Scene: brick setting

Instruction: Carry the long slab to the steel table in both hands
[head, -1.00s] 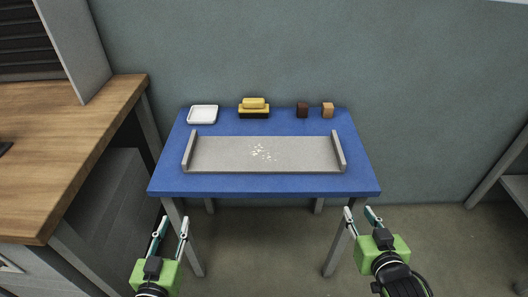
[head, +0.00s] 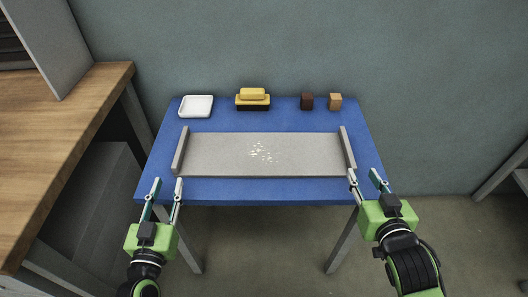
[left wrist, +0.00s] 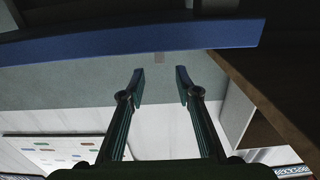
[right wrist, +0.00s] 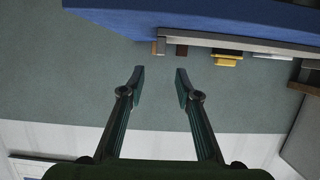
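The long grey slab (head: 215,155) lies flat on the blue table (head: 260,190), with a raised bar along each short end and several small white bits (head: 263,153) on its middle. Its grey edge also shows in the right wrist view (right wrist: 250,42). My left gripper (head: 167,185) is open and empty, by the table's front left, near the slab's left end but apart from it. My right gripper (head: 364,174) is open and empty, just right of the slab's right end; contact cannot be told from the head view, but the right wrist view shows a gap.
Behind the slab stand a white dish (head: 196,106), a yellow block on a dark base (head: 252,99), a dark brown block (head: 307,101) and a tan block (head: 335,102). A wooden counter (head: 60,130) stands left. A grey frame (head: 507,170) shows at the right edge.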

